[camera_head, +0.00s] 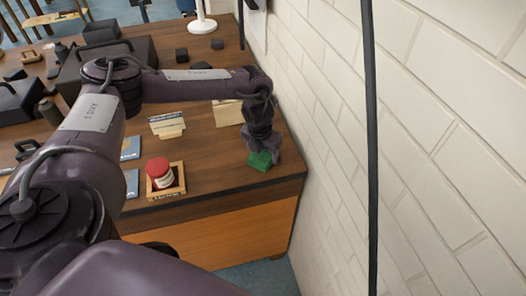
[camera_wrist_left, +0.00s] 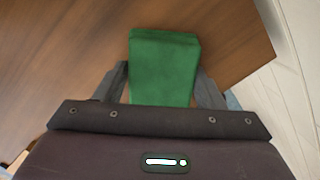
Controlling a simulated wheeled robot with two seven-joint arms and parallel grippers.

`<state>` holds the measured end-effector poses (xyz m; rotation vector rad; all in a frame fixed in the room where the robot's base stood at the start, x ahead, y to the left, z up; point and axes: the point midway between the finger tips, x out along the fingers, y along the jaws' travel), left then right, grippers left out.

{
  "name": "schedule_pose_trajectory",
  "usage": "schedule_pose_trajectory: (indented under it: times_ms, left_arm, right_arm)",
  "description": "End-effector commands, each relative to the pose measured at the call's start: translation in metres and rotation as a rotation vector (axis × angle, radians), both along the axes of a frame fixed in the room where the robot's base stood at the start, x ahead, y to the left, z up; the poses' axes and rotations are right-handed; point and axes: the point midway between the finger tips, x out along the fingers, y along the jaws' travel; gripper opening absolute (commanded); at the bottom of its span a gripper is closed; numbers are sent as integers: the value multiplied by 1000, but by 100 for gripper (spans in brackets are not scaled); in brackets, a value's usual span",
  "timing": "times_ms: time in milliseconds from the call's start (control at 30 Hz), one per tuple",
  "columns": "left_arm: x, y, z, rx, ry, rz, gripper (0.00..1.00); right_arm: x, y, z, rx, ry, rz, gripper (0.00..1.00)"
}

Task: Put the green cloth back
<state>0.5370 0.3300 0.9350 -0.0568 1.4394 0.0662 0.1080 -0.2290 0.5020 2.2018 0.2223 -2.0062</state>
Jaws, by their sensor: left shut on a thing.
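The green cloth (camera_head: 260,161) is a small folded block at the right front part of the wooden table (camera_head: 222,180). My left gripper (camera_head: 262,152) points down over it and is shut on it. In the left wrist view the cloth (camera_wrist_left: 165,65) sits between the two fingers of my left gripper (camera_wrist_left: 164,88), with the table behind it. I cannot tell whether the cloth touches the table top or is held just above it. My right gripper is not in view.
A red-lidded jar (camera_head: 159,172) stands in a small wooden tray (camera_head: 178,190) left of the cloth. Blue cards (camera_head: 131,148), a wooden holder (camera_head: 167,125) and a light block (camera_head: 227,112) lie nearby. A white brick wall (camera_head: 330,120) borders the table's right side.

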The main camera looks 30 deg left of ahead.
Motion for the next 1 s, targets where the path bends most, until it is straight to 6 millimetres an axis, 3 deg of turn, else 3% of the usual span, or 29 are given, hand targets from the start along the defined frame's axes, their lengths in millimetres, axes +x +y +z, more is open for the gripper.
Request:
schedule_pose_trajectory:
  times_ms: [33, 200, 567, 667, 1000]
  left_arm:
    - [0, 0, -2, 0, 0, 0, 64]
    - [0, 0, -1, 0, 0, 0, 85]
    - [0, 0, 5, -1, -1, 0, 85]
    - [-1, -1, 18, -3, -3, 1, 85]
    - [-10, -1, 88, -1, -5, 0, 85]
  right_arm:
    - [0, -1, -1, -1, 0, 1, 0]
    - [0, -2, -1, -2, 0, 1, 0]
    - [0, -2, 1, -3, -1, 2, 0]
    - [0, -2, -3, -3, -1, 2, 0]
    - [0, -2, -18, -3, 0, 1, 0]
